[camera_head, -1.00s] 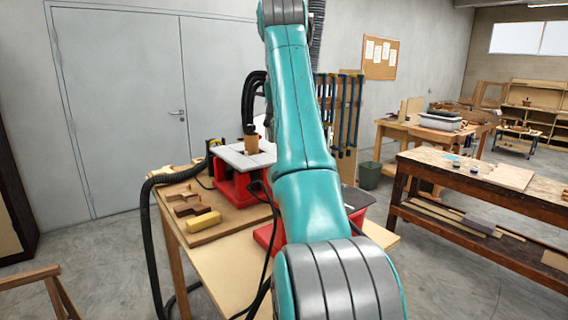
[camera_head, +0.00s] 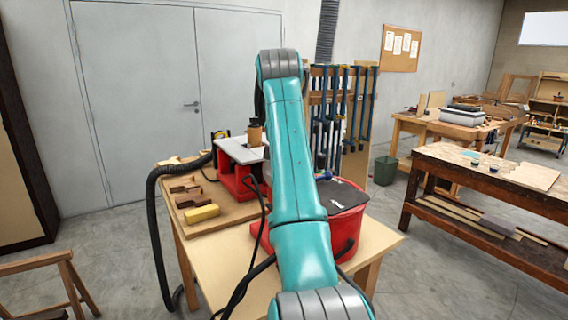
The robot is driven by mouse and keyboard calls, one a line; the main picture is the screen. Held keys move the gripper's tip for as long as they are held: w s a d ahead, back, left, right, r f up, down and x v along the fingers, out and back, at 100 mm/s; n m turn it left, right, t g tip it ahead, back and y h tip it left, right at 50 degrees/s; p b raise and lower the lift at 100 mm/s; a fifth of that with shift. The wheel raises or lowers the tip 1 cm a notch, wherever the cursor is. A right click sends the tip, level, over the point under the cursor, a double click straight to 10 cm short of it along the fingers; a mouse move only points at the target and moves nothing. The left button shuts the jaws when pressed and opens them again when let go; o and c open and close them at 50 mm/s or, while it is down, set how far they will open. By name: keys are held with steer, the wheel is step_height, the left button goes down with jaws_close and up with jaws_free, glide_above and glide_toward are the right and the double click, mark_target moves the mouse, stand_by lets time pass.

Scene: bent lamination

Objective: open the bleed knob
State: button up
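My teal arm crosses the middle of the head view and hides part of the table behind it. My gripper is not visible. A red machine with a dark top (camera_head: 345,196) stands on the wooden table, partly behind my arm. A small blue part (camera_head: 324,175) shows at its back left edge, just right of my arm. I cannot tell whether it is the bleed knob. No other knob can be made out.
The wooden table (camera_head: 215,262) also carries a red router table (camera_head: 238,160), a tray with wood blocks and a yellow block (camera_head: 201,214). Black hoses and cables loop at its left and front. A workbench (camera_head: 490,180) stands right, with open floor between.

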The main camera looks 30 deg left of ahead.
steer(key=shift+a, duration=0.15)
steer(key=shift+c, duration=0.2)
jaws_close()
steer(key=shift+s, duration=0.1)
